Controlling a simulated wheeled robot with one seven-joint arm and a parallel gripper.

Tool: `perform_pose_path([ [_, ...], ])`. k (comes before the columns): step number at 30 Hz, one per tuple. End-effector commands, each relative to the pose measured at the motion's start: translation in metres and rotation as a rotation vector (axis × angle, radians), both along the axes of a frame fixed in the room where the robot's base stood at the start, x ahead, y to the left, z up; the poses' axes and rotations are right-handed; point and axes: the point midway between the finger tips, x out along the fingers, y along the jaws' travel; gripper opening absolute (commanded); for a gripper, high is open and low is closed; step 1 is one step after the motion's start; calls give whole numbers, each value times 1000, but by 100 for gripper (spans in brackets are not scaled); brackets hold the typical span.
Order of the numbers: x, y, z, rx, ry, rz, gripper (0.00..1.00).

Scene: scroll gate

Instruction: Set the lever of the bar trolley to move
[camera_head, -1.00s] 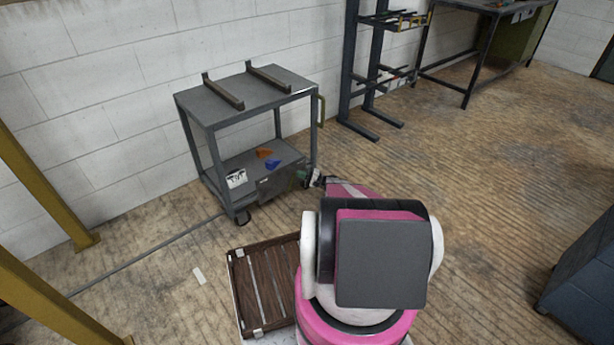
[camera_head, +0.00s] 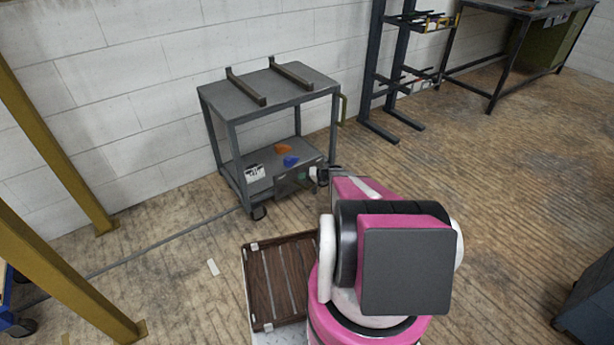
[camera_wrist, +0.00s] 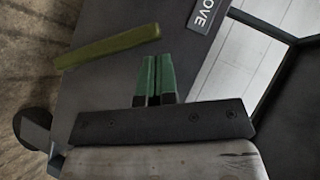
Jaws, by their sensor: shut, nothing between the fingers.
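The grey bar trolley (camera_head: 240,105) stands against the white wall in the head view. In the wrist view its dark panel (camera_wrist: 105,85) fills the middle, with a plate (camera_wrist: 208,14) reading "OVE", its first letter cut off. An olive bar, seemingly the lever (camera_wrist: 108,46), lies slanted across the panel, left of the plate. In the head view my arm partly hides the trolley's lower right corner.
Two rails (camera_head: 292,75) lie on the trolley top. Orange and blue pieces (camera_head: 290,161) sit on its lower shelf. A slatted wooden panel (camera_head: 275,285) lies beside my base. Yellow posts (camera_head: 60,150) stand left. A dark rack (camera_head: 380,70) stands right of the trolley. Open floor lies right.

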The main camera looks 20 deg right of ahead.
Motion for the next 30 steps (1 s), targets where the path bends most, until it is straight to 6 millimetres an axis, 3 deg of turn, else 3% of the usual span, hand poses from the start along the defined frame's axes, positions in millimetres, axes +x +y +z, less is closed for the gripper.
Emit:
perform_pose_path([
  [4,-5,11,-2,-85,-30,1,0],
  [12,-8,20,-8,-76,-28,0,0],
  [30,-9,22,-10,-76,-26,1,0],
])
